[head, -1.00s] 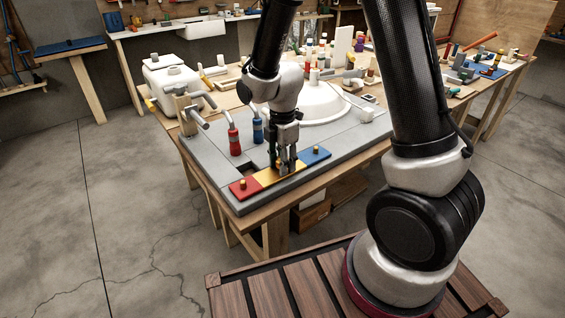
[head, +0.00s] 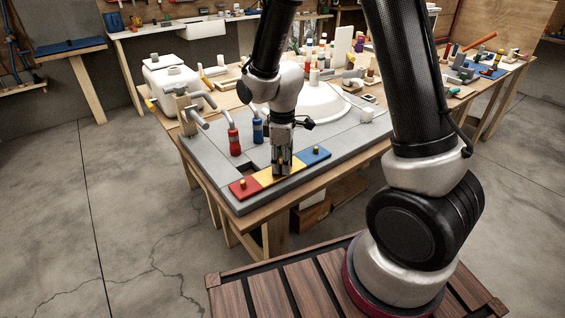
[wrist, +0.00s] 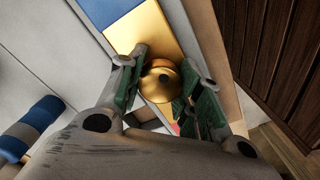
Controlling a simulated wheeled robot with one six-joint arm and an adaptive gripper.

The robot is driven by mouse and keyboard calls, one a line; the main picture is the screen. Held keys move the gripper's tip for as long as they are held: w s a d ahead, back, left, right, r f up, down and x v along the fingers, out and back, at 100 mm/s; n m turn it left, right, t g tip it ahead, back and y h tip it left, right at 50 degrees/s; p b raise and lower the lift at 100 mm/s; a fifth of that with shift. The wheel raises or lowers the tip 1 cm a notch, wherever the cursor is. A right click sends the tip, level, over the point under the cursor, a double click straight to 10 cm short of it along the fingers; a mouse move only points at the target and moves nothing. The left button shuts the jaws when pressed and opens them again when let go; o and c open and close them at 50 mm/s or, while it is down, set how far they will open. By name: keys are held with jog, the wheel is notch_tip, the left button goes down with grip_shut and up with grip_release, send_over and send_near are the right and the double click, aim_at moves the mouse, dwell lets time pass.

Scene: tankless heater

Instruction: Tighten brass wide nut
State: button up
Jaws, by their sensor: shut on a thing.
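The brass nut (wrist: 160,82) shows in the wrist view as a round golden piece above the yellow section (wrist: 140,30) of a coloured strip. My gripper (wrist: 158,88) is shut on the brass nut, with one green-padded finger on each side of it. In the head view, my gripper (head: 282,170) points down at the yellow section (head: 268,178) in the middle of the strip, and its fingers largely hide the nut there.
A red-handled tool (head: 235,140) and a blue-handled tool (head: 258,130) stand behind the strip on the grey board (head: 205,160). A white dome (head: 320,103) lies behind my gripper. The strip sits near the table's front edge.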

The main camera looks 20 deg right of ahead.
jog(key=m, duration=0.8)
jog(key=shift+f+m, duration=0.1)
jog(key=shift+m, duration=0.3)
jog(key=o, duration=1.1)
jog(key=shift+r, duration=2.55)
